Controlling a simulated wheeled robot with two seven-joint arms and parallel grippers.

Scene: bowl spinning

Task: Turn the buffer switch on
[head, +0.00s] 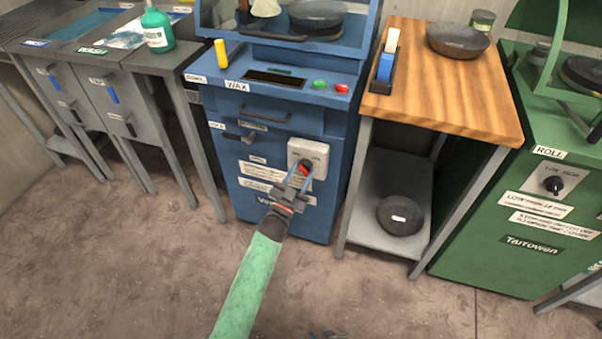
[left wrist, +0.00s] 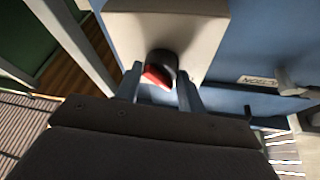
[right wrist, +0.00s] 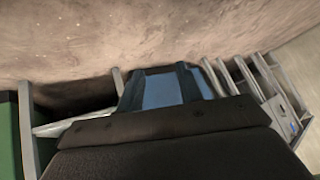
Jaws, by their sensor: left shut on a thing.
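The buffer switch is a red and black rotary knob (head: 305,167) on a pale box (head: 318,151) on the front of the blue machine. My left gripper (head: 299,178) reaches it from below, its fingers on either side of the knob. In the left wrist view the knob (left wrist: 160,71) sits between the two fingertips (left wrist: 160,88), and the gripper is shut on it. The knob's exact setting is hard to read. My right gripper (right wrist: 162,88) is empty with its fingers apart; only its tips show at the bottom edge of the head view (head: 325,333).
The blue machine (head: 270,130) has green and red buttons on top. To its right stand a wooden-topped table (head: 440,85) with a bowl (head: 457,40), and a green machine (head: 480,230) with its own black knob (head: 553,184). Grey benches (head: 95,85) stand left. The floor in front is clear.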

